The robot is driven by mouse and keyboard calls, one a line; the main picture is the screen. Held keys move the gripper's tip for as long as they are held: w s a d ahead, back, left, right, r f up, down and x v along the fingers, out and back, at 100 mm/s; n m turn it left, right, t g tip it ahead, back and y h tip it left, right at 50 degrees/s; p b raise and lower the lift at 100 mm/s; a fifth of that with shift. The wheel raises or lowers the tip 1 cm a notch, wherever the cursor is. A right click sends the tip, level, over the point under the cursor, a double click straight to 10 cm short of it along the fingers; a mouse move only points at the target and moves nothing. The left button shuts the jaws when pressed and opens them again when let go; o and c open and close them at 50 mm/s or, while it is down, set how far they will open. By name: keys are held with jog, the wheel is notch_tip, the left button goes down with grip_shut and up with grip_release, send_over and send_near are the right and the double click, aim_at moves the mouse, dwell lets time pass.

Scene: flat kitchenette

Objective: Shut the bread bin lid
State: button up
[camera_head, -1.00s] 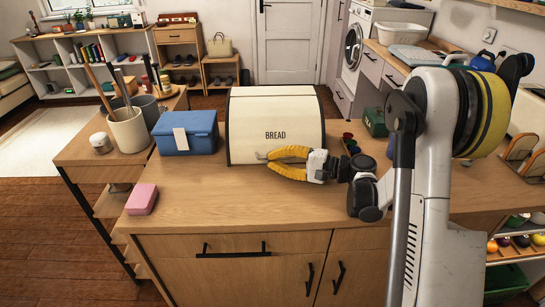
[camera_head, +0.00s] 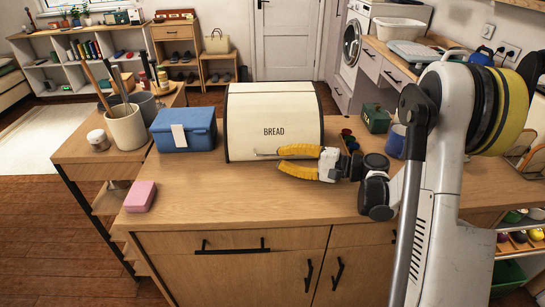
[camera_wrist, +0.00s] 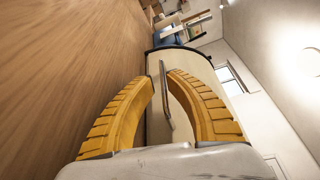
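The cream bread bin (camera_head: 285,110) with dark edges and the word BREAD stands at the back of the counter. Its curved lid (camera_head: 250,131) covers the front, with the thin metal handle (camera_head: 265,154) low down near the base. Whether a narrow gap is left at the bottom I cannot tell. My gripper (camera_head: 279,158), with yellow ribbed fingers, is in front of the bin's lower right part. In the wrist view, my gripper (camera_wrist: 160,77) is open, and the handle (camera_wrist: 165,95) shows between its fingers, seemingly free of them.
A blue box (camera_head: 185,131) stands left of the bin, and a pink block (camera_head: 140,196) lies near the counter's left edge. Small coloured jars (camera_head: 348,140), a green box (camera_head: 376,119) and a blue mug (camera_head: 397,141) are to the right. The front middle of the counter is clear.

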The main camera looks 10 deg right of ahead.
jog(key=v, duration=0.8)
jog(key=shift+s+d, duration=0.15)
jog(key=shift+a, duration=0.25)
jog(key=a+h, duration=0.1)
jog(key=a, duration=0.1)
jog(key=s+a+r+g+h, duration=0.1)
jog(key=a+n+h, duration=0.1)
jog(key=a, duration=0.1)
jog(key=shift+s+a+r+g, duration=0.25)
jog(key=shift+a+r+g, duration=0.1)
jog(key=shift+g, duration=0.05)
jog(key=s+a+h, duration=0.2)
jog(key=s+a+n+g, duration=0.1)
jog(key=s, duration=0.1)
jog(key=shift+a+r+h, duration=0.1)
jog(key=shift+r+h, duration=0.15)
jog(key=shift+h, duration=0.15)
jog(key=s+d+n+h, duration=0.2)
jog(key=s+n+h, duration=0.5)
jog(key=s, duration=0.8)
jog(key=shift+r+t+h, duration=0.3)
jog(key=shift+r+h, duration=0.05)
jog(key=shift+h, duration=0.35)
